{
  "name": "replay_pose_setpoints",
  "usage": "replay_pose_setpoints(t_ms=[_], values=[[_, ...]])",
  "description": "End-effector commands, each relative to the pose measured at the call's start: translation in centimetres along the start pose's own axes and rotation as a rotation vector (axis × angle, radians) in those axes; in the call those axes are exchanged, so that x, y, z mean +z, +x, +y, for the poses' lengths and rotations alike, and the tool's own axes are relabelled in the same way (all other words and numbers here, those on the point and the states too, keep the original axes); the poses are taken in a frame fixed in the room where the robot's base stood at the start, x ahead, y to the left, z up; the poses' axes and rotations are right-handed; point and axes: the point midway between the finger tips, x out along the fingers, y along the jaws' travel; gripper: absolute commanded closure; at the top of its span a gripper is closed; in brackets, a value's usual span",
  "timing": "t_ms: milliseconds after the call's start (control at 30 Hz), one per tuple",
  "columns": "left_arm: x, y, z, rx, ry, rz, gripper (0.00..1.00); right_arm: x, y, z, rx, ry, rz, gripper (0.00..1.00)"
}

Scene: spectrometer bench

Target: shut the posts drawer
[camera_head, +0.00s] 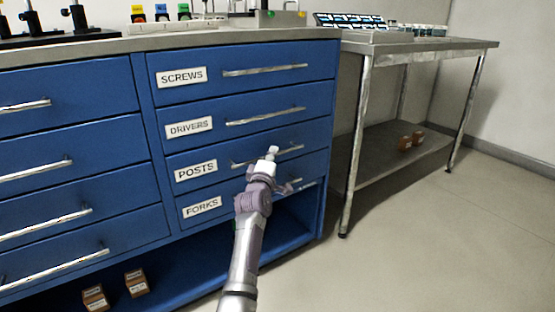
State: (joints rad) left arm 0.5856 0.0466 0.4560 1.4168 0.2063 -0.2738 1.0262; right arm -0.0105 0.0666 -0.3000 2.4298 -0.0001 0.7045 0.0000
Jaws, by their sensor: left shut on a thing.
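The posts drawer (217,158) is the third one down in the right column of the blue cabinet, with a white "POSTS" label (195,171). Its face looks about in line with the drawers above and below; I cannot tell whether a small gap is left. My left gripper (271,156) is at the middle of the posts drawer's bar handle (291,149) and is shut on it. The gripper and wrist hide the handle's middle and part of the forks drawer (222,219) below. My right gripper is out of view.
The screws (210,70) and drivers (200,109) drawers above look shut. Small boxes (135,283) sit on the cabinet's open bottom shelf. A steel table (420,44) stands to the right. Optics gear and colored blocks are on the cabinet top. The floor in front is clear.

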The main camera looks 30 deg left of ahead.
Motion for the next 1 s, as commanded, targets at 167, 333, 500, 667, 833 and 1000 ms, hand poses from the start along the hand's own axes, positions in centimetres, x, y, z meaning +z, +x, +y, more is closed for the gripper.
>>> replay_pose_setpoints(t_ms=[167,333,500,667,833,1000], values=[[-0.4,0.4,-0.2,-0.002,-0.001,0.001,1.00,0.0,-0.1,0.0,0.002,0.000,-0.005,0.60],[-0.5,0.4,-0.1,0.000,-0.001,0.003,1.00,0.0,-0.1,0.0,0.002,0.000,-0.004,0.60],[-0.6,0.4,-0.1,0.000,-0.001,0.004,0.69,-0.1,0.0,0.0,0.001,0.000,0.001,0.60],[-0.5,0.4,-0.1,0.000,-0.001,0.002,0.63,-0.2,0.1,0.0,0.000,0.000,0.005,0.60],[-0.4,0.3,-0.1,-0.001,-0.001,0.001,0.63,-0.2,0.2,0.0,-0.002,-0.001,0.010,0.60],[-0.3,-0.9,-0.2,-0.001,-0.003,0.001,0.63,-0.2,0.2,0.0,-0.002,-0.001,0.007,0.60]])
